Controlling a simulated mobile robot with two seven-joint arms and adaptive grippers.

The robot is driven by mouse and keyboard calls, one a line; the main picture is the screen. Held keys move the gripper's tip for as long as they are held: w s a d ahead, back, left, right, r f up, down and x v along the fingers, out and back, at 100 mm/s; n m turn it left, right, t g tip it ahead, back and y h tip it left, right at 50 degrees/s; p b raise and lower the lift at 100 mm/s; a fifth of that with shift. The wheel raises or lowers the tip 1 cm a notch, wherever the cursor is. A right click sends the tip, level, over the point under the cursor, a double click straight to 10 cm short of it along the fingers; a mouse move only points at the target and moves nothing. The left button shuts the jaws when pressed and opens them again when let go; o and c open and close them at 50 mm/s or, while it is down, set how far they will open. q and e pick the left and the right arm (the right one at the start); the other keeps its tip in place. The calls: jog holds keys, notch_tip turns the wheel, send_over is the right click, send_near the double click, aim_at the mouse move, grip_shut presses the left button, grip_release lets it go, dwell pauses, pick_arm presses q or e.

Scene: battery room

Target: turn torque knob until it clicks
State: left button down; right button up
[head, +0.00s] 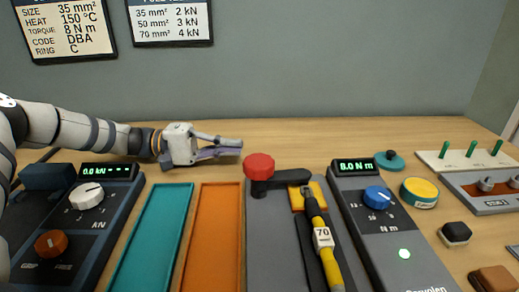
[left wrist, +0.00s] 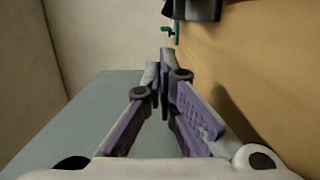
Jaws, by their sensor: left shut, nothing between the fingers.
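The blue torque knob (head: 377,197) sits on a dark grey panel box (head: 372,240). My right gripper is not in view.
A red-knobbed lever (head: 258,168) stands between my left gripper and the knob. A yellow-and-black tool marked 70 (head: 323,238) lies beside the box. Teal (head: 150,240) and orange (head: 210,240) trays and a kN panel (head: 75,240) are left. The table's back is mostly clear.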

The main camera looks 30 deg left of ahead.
aim_at(279, 172)
pick_arm(q)
jog(key=x, duration=0.9)
jog(key=shift+d, duration=0.1)
jog(key=shift+s+d+r+p, duration=0.15)
jog(key=shift+s+d+p, duration=0.25)
jog(key=shift+s, duration=0.15)
jog(key=shift+s+d+r+p, duration=0.2)
jog(key=shift+s+d+p, duration=0.15)
jog(key=shift+s, duration=0.25)
jog(key=shift+s+d+f, duration=0.1)
jog(key=shift+s+d, duration=0.2)
jog(key=shift+s+d+f, duration=0.1)
jog(key=shift+d+f, duration=0.05)
jog(key=shift+f, duration=0.1)
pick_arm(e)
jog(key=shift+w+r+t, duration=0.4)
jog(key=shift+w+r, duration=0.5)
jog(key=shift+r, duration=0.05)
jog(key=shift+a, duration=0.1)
